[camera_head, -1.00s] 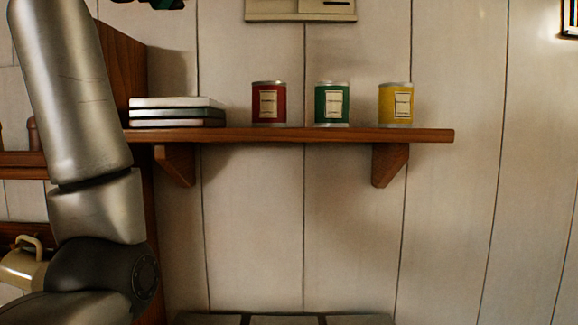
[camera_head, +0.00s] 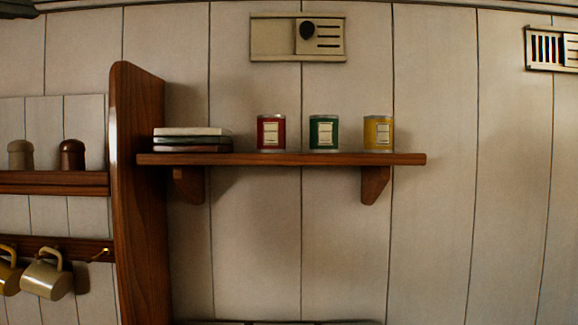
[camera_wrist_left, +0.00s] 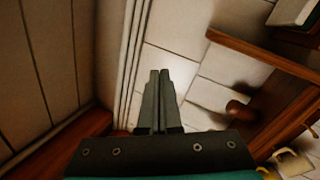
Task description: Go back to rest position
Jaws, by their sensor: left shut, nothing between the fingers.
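My left gripper (camera_wrist_left: 159,75) shows in the left wrist view with its two dark fingers together and nothing between them. Its fingers point toward white planked boards, with wooden shelf edges to the right. In the head view only a dark piece of the left gripper (camera_head: 16,9) shows at the top left corner, cut off by the frame edge. My right gripper is in neither view.
A wooden shelf (camera_head: 300,159) holds stacked books (camera_head: 192,140), a red tin (camera_head: 271,133), a green tin (camera_head: 323,133) and a yellow tin (camera_head: 378,133). Left are a tall wooden side panel (camera_head: 140,200) and a hanging cream mug (camera_head: 46,275). The wall below the shelf is clear.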

